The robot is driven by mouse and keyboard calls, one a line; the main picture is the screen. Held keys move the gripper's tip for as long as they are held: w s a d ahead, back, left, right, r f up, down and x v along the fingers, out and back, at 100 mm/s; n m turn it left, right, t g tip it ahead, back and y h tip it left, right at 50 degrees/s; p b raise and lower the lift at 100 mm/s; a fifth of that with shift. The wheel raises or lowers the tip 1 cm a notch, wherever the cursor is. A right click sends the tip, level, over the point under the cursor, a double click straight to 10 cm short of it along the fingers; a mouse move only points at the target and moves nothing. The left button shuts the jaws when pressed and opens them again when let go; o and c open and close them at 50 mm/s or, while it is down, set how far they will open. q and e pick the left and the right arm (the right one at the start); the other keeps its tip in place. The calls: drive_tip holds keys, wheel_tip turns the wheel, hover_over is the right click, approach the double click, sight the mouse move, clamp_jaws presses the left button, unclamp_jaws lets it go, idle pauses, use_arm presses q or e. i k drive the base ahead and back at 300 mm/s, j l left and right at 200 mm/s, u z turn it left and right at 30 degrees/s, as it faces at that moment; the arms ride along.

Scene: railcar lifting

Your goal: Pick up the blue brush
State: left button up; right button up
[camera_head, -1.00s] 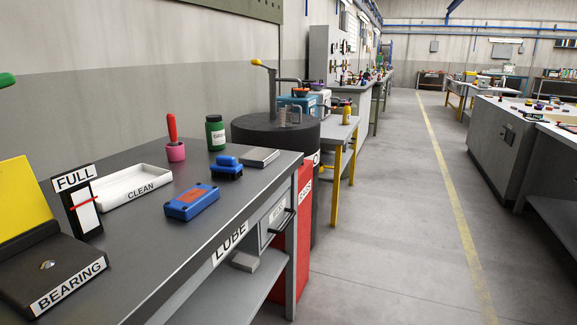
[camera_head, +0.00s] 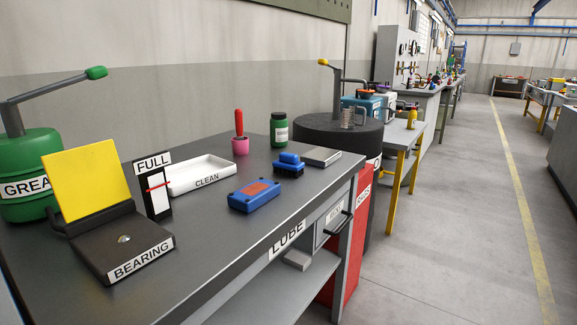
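Neither my left nor my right gripper is in view.
A pink cup with a red handle (camera_head: 240,146), green jar (camera_head: 279,130), flat grey block (camera_head: 321,156), white CLEAN tray (camera_head: 202,175), FULL sign (camera_head: 153,186) and BEARING box (camera_head: 122,246) stand around. A green grease pump (camera_head: 28,175) is left, a black drum (camera_head: 337,128) behind.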

sight(287, 164)
drive_tip(key=u, duration=0.9)
drive_tip(key=i+l+u, duration=0.1)
drive_tip(key=l+u, duration=1.1)
drive_tip(key=l, duration=0.15)
